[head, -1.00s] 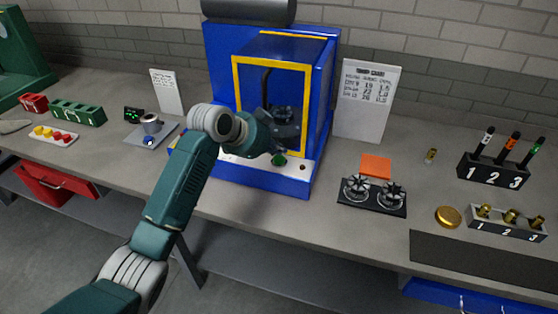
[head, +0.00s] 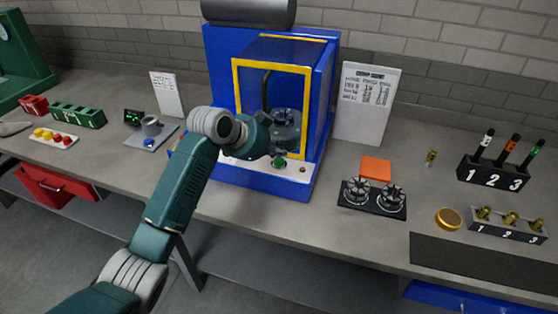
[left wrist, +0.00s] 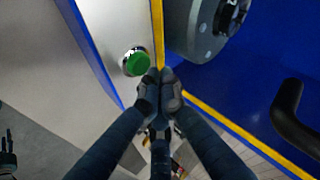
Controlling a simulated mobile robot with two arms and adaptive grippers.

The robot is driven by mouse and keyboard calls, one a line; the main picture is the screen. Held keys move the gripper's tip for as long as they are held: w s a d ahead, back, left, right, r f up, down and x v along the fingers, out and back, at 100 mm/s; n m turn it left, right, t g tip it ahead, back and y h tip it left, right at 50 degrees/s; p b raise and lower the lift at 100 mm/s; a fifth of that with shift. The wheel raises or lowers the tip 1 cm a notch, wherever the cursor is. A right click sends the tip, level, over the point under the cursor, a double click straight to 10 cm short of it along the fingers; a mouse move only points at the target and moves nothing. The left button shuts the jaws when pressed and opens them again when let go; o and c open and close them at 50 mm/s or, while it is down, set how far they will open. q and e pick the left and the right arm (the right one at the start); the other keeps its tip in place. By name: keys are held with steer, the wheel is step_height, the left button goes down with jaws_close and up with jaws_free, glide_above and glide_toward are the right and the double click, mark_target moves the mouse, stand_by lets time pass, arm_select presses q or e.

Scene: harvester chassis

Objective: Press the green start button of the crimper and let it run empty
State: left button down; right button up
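The crimper (head: 262,184) is a blue machine with a yellow-framed front opening and a dark round crimping head (head: 285,126) inside. Its green start button (head: 280,161) sits on the pale front panel below the opening. In the left wrist view the green button (left wrist: 135,62) shows uncovered, in a silver ring. My left gripper (left wrist: 160,76) has its fingertips together and empty, just right of and below the button in that picture, by the yellow frame edge. The fingertips look apart from the button. In the head view my left wrist hides most of the gripper. My right gripper is out of view.
Right of the crimper are an orange pad (head: 376,168), a black tray (head: 357,206) with two silver fittings, a white chart board (head: 365,105) and numbered racks (head: 492,172). A grey gauge stand (head: 140,140) is at left. The bench front near the crimper is clear.

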mark_target(278, 162)
arm_select(q)
steer(key=shift+f, duration=0.15)
steer(key=shift+f, duration=0.3)
steer(key=shift+f, duration=0.55)
stand_by(0.9)
steer(key=shift+r, duration=0.1)
steer(key=shift+r+p, duration=0.8)
steer(key=shift+r, duration=0.05)
step_height(278, 162, up, 5)
steer(key=p, duration=0.4)
steer(key=shift+r+p, duration=0.1)
steer(key=shift+p, duration=0.25)
